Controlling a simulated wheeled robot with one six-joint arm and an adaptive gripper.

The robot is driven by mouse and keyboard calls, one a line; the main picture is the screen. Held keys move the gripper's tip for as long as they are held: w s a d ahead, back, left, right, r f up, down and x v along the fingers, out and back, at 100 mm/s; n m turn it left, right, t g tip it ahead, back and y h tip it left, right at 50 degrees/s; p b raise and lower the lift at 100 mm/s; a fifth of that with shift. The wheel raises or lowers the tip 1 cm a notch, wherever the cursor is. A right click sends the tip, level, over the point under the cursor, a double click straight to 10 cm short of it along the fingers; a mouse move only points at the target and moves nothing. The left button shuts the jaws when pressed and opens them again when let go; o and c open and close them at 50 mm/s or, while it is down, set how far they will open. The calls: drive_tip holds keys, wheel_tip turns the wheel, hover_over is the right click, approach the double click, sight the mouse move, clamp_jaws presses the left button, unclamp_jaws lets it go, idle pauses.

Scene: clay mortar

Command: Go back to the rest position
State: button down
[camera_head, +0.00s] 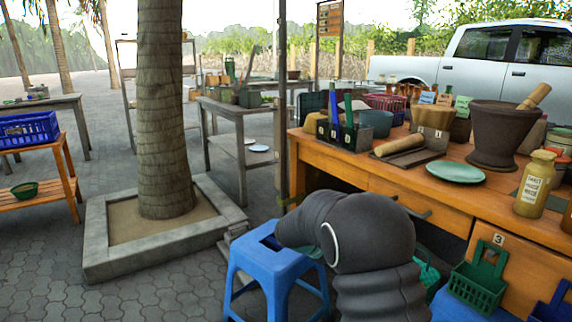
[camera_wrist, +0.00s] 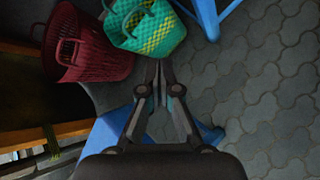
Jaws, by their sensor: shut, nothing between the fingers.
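My gripper (camera_wrist: 159,84) shows in the wrist view, shut and empty, its fingertips together and pointing up the picture. Beyond the fingertips are a green and yellow woven basket (camera_wrist: 150,25) and a dark red basket (camera_wrist: 90,45); the gripper appears apart from both. In the head view my dark arm fills the lower middle, in front of the wooden table and beside a blue stool (camera_head: 262,262). The gripper's fingers are hidden there. On the table stand a dark mortar (camera_head: 500,135) with a wooden pestle (camera_head: 535,96) leaning in it and a pale green plate (camera_head: 455,172).
The wooden table (camera_head: 345,180) with drawers takes up the right side. Green baskets (camera_head: 478,285) stand low in front of it. A palm trunk (camera_head: 162,110) rises from a square stone planter (camera_head: 105,262) at left. Paving (camera_head: 50,280) at lower left is clear.

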drive_tip(key=s+r+m+y, duration=0.3)
drive_tip(key=s+r+m, duration=0.1)
drive_tip(key=s, duration=0.8)
drive_tip(key=s+a+r+m+t+y, duration=0.1)
drive_tip(key=s+r+m+y, duration=0.2)
drive_tip(key=s, duration=1)
drive_tip(key=s+r+m+t+y, duration=0.1)
drive_tip(key=s+r+m+y, duration=0.2)
drive_tip(key=s, duration=1)
drive_tip(key=r+m, duration=0.2)
drive_tip(key=m, duration=0.2)
drive_tip(key=shift+s+a+m+y, duration=0.15)
drive_tip(key=shift+a+m+y, duration=0.15)
drive_tip(key=shift+a, duration=0.1)
